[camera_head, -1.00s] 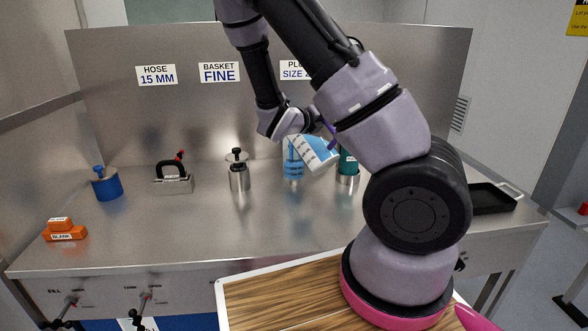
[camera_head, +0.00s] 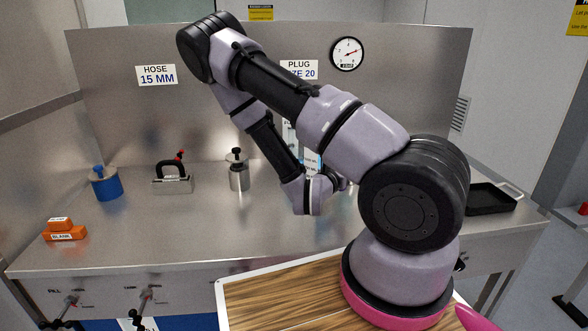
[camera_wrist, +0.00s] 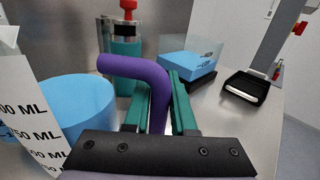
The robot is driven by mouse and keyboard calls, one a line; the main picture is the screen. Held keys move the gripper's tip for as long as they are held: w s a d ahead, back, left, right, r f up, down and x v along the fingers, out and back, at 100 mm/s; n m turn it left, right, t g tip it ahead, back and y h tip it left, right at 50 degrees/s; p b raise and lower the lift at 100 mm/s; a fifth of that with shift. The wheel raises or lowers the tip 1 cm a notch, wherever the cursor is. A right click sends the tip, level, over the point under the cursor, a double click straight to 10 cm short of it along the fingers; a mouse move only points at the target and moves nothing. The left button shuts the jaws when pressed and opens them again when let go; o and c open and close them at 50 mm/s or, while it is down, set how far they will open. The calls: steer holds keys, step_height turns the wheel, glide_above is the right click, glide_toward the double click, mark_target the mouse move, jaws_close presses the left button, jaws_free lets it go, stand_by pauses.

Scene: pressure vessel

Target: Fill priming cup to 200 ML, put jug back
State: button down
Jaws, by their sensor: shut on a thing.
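The jug's purple handle (camera_wrist: 150,75) is between the two green fingers of my gripper (camera_wrist: 158,98), which are shut on it. Left of the handle, in the wrist view, is a round body of blue liquid (camera_wrist: 78,108). A white scale with ML marks (camera_wrist: 25,115) stands at the far left edge. I cannot tell whether that scale is on the jug or the priming cup. In the head view my arm hides most of this area. A blue vessel with a white label (camera_head: 312,162) shows just behind my wrist. The cup's fill level cannot be read.
A steel canister (camera_head: 238,172), clamp tool (camera_head: 172,180), blue pot (camera_head: 106,184) and orange blocks (camera_head: 64,230) stand left.

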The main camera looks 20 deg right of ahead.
steer(key=shift+s, duration=0.1)
step_height(320, 180, up, 3)
steer(key=shift+f, duration=0.1)
stand_by(0.5)
stand_by(0.4)
